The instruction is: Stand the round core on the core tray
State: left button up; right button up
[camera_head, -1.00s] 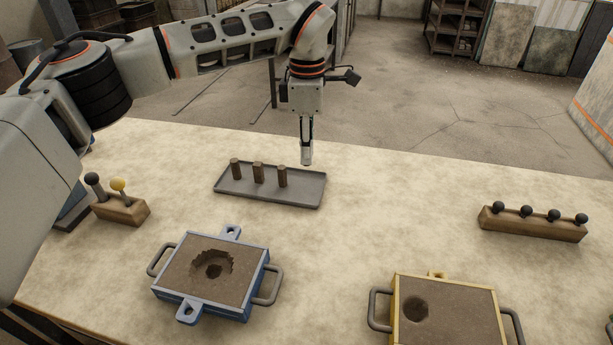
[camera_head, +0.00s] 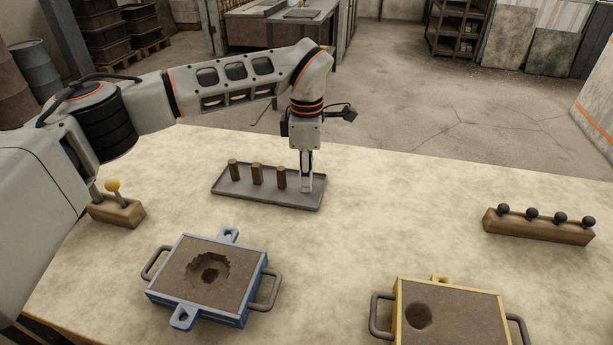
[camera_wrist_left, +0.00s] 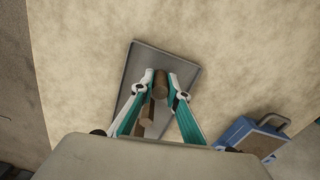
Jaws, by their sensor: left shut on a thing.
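My left gripper (camera_head: 306,186) points straight down at the right end of the grey core tray (camera_head: 300,203). In the left wrist view its fingers (camera_wrist_left: 161,82) are shut on a brown round core (camera_wrist_left: 160,86), low over the tray (camera_wrist_left: 138,62). The head view hides this core behind the fingers, and I cannot tell whether its foot touches the tray. Three other brown cores stand upright in a row on the tray: a left one (camera_head: 233,169), a middle one (camera_head: 257,174) and a right one (camera_head: 281,178), closest to the gripper. My right gripper is not in view.
A blue-framed sand mould (camera_head: 210,274) with a stepped hollow lies in front of the tray. A yellow-framed mould (camera_head: 450,312) is at the front right. A wooden holder (camera_head: 118,212) with a yellow-knobbed tool stands left; a block with black knobs (camera_head: 540,228) stands right. The middle table is clear.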

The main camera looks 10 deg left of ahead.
pick_arm(q)
jog(key=o, duration=0.8)
jog(key=shift+f, duration=0.1)
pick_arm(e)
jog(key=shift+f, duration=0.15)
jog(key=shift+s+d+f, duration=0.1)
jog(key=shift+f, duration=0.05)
pick_arm(q)
notch_tip(320, 180, up, 6)
jog(key=shift+r+p, duration=0.1)
jog(key=shift+p, duration=0.4)
notch_tip(320, 180, up, 5)
jog(key=shift+r+p, duration=0.1)
jog(key=shift+p, duration=0.3)
jog(key=shift+r, duration=0.45)
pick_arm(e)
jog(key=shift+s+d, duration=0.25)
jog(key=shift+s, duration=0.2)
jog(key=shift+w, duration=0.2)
